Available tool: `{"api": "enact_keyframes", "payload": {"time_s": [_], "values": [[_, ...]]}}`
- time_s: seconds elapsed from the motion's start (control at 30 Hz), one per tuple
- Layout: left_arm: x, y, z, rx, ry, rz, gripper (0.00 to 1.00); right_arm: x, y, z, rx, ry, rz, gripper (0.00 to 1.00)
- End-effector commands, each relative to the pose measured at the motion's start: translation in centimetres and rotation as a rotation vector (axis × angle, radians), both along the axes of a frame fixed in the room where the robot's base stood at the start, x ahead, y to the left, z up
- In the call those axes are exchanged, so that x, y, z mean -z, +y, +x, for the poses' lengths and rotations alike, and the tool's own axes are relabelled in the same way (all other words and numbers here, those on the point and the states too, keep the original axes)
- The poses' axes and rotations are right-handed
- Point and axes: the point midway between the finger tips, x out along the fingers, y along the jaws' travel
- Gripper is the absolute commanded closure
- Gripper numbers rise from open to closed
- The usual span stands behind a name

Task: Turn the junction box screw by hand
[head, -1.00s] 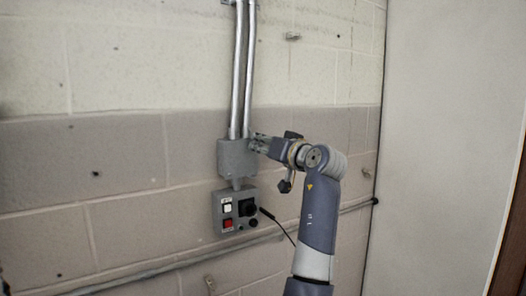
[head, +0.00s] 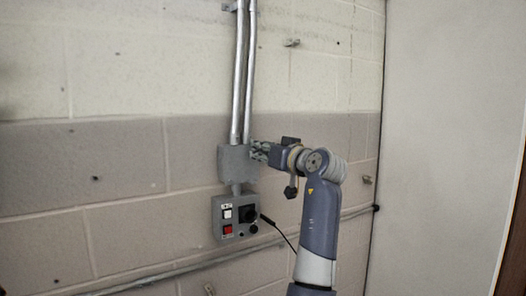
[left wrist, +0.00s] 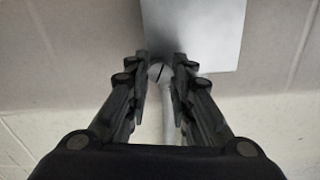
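The grey junction box (head: 236,166) is fixed to the wall below two metal conduits. In the left wrist view the box's pale face (left wrist: 197,30) shows at the top, with a small round slotted screw (left wrist: 155,72) at its edge. My left gripper (head: 257,151) is at the box's right side. In the left wrist view its two fingers (left wrist: 160,75) stand apart on either side of the screw, with a gap visible to the right of it. The fingertips partly hide the screw's surroundings. The head view does not show the screw clearly. My right gripper is not in view.
A control box (head: 235,214) with a white button, a red button and black knobs hangs just below. A horizontal pipe (head: 180,273) runs low along the block wall. A plain pale panel (head: 450,120) stands at the right. The wall left of the box is clear.

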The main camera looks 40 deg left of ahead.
Motion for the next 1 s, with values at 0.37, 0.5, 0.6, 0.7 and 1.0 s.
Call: {"api": "enact_keyframes", "payload": {"time_s": [0.37, 0.5, 0.6, 0.7, 1.0], "values": [[0.1, 0.0, 0.0, 0.0, 0.002, 0.001, 0.59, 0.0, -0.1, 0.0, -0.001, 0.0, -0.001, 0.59], [0.1, -0.7, -0.1, 0.001, 0.002, 0.001, 0.59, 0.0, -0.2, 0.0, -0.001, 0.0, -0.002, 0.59], [0.1, -2.2, -0.4, 0.004, 0.001, 0.002, 0.59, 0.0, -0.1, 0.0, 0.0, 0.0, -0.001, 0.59], [0.1, -4.2, -1.0, 0.004, 0.001, 0.002, 0.59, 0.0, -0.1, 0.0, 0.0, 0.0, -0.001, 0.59], [0.2, -9.8, -2.7, 0.003, 0.002, -0.001, 0.59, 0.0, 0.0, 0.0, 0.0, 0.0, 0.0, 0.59]]}}
